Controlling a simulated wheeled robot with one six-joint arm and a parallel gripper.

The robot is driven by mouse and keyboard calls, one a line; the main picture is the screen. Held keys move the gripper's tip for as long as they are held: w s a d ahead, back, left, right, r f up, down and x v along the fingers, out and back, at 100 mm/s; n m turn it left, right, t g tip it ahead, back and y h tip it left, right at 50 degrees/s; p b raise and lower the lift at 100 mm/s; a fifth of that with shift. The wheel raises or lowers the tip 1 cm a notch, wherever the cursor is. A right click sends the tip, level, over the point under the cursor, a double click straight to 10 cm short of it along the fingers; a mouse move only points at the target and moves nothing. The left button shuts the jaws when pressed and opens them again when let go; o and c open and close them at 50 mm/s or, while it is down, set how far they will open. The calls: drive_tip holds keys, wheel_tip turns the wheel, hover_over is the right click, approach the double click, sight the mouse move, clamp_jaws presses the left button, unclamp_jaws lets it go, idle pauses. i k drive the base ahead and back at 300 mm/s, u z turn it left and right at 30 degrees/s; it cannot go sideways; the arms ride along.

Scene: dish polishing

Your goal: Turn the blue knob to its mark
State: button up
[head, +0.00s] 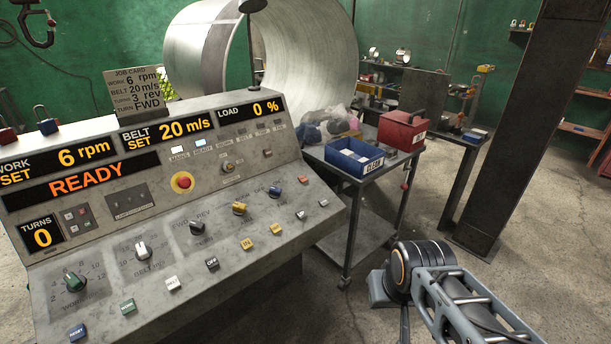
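The blue knob (275,192) sits on the upper right part of the sloping control panel (210,262), between a yellow knob (239,208) and a small orange control (303,180). It is small in the head view, and I cannot read its mark or pointer angle. Part of my arm shows at the lower right, well apart from the panel. My gripper cannot be made out in this view. Nothing of mine touches the blue knob.
A green knob (73,280), a white knob (142,250) and a black knob (197,227) line the same panel. A red button (182,182) is above. A side table (345,167) with a blue bin (354,158) stands right. Floor is clear beside my arm.

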sight(274, 192)
drive_tip(key=u, duration=0.15)
drive_tip(key=i, duration=0.75)
drive_tip(key=u, duration=0.9)
drive_tip(key=i, duration=0.4)
drive_tip(key=u, duration=0.5)
